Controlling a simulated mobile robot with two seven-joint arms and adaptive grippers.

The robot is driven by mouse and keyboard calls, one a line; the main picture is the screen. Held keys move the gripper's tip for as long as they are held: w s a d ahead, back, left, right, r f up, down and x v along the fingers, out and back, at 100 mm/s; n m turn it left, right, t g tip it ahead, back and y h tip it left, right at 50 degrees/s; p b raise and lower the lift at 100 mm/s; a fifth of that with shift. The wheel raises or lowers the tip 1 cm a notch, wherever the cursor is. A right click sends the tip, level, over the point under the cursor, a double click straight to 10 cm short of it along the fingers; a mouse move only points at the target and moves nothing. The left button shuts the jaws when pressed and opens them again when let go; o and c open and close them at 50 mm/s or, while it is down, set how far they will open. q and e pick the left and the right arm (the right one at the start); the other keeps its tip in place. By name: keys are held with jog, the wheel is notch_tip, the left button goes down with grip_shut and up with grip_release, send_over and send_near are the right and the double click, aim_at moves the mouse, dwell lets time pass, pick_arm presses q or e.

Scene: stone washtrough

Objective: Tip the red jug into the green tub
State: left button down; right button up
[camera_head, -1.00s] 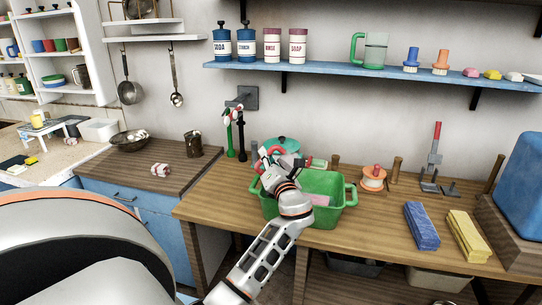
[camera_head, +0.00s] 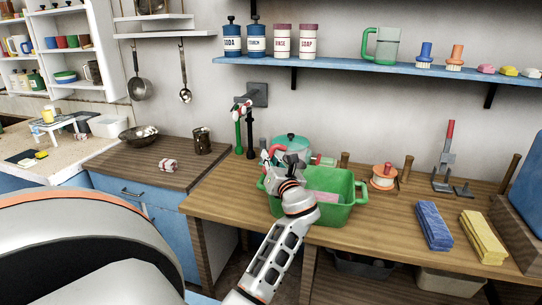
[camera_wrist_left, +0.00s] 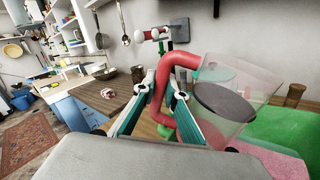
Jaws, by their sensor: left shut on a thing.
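The jug with the red handle has a clear body (camera_wrist_left: 228,92) with a dark grey content or disc inside. My left gripper (camera_wrist_left: 170,98) is shut on its red handle in the left wrist view. In the head view my left gripper (camera_head: 277,163) is at the left end of the green tub (camera_head: 335,210), with the jug mostly hidden by the gripper. The jug looks slightly tilted in the wrist view, and the green tub (camera_wrist_left: 285,125) shows beyond and below it. A pink item (camera_head: 325,197) lies inside the tub. My right gripper is not in view.
Green and black taps (camera_head: 244,130) stand behind the tub. A teal-lidded pot (camera_head: 291,142) is close behind. An orange spool (camera_head: 383,180), blue cloth (camera_head: 428,225) and yellow cloth (camera_head: 482,238) lie to the right. A blue shelf (camera_head: 380,66) runs above. The wooden counter's front centre-right is clear.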

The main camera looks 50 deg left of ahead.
pick_arm(q)
jog(key=p, duration=0.3)
jog(key=shift+r, duration=0.4)
jog(key=shift+f+p, duration=0.25)
jog(key=shift+p, duration=0.3)
jog(key=shift+f+n+b, duration=0.3)
jog(key=shift+f+b, duration=0.15)
jog(key=shift+b, duration=0.25)
jog(key=shift+f+n+b, duration=0.4)
jog(key=shift+f+b, duration=0.1)
jog(key=shift+b, duration=0.65)
jog(key=shift+f+b, duration=0.25)
jog(key=shift+b, duration=0.2)
jog(key=shift+s+a+f+n+b, duration=0.1)
jog(key=shift+f+n+b, duration=0.05)
jog(key=shift+n+b, duration=0.25)
jog(key=shift+f+n+g, duration=0.3)
jog(key=shift+f+n, duration=0.45)
jog(key=shift+n, duration=0.25)
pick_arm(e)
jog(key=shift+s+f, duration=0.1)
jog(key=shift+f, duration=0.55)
